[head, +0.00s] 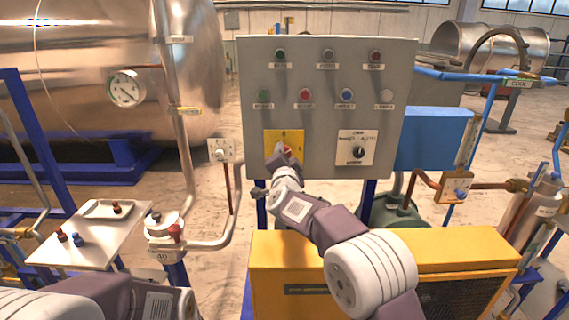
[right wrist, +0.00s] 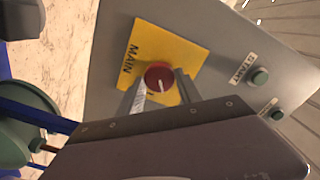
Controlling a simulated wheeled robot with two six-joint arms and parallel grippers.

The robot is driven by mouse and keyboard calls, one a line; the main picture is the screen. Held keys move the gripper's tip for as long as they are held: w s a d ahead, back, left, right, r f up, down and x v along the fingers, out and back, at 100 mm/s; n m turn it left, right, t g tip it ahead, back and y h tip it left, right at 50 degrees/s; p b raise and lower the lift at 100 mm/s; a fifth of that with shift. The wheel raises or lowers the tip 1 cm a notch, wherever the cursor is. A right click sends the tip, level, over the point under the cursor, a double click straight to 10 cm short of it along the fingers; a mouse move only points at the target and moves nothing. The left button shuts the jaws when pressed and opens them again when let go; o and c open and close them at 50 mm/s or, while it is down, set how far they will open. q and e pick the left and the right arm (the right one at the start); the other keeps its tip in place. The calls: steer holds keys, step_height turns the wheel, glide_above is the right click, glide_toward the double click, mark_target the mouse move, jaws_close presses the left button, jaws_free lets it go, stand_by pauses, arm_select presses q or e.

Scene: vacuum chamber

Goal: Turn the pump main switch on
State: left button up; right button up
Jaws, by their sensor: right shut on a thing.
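The pump main switch (right wrist: 159,76) is a red round knob with a white mark, on a yellow plate (right wrist: 185,45) lettered MAIN. In the head view the yellow plate (head: 291,137) is at the lower left of the grey control panel (head: 327,100). My right gripper (right wrist: 161,88) is at the knob, with one finger on each side, shut on it. In the head view my right gripper (head: 285,154) covers part of the knob. Part of my left arm shows at the bottom left of the head view; its gripper is out of view.
A white plate with a black knob (head: 357,149) is right of the yellow one. Several buttons and lamps sit above. A tray with small red and blue parts (head: 82,246) stands at the left. A yellow box (head: 440,246) lies below my right arm.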

steer(key=shift+f+m+b, duration=0.15)
steer(key=shift+m+b, duration=0.85)
steer(key=shift+m, duration=0.75)
steer(key=shift+f+m+b, duration=0.1)
steer(key=shift+m+b, duration=0.85)
steer(key=shift+m, duration=0.8)
steer(key=o, duration=1.3)
steer(key=shift+d, duration=0.1)
steer(key=shift+o, duration=0.2)
steer(key=shift+s+r, duration=0.1)
steer(key=s+b, duration=0.3)
steer(key=s, duration=0.6)
steer(key=shift+d, duration=0.1)
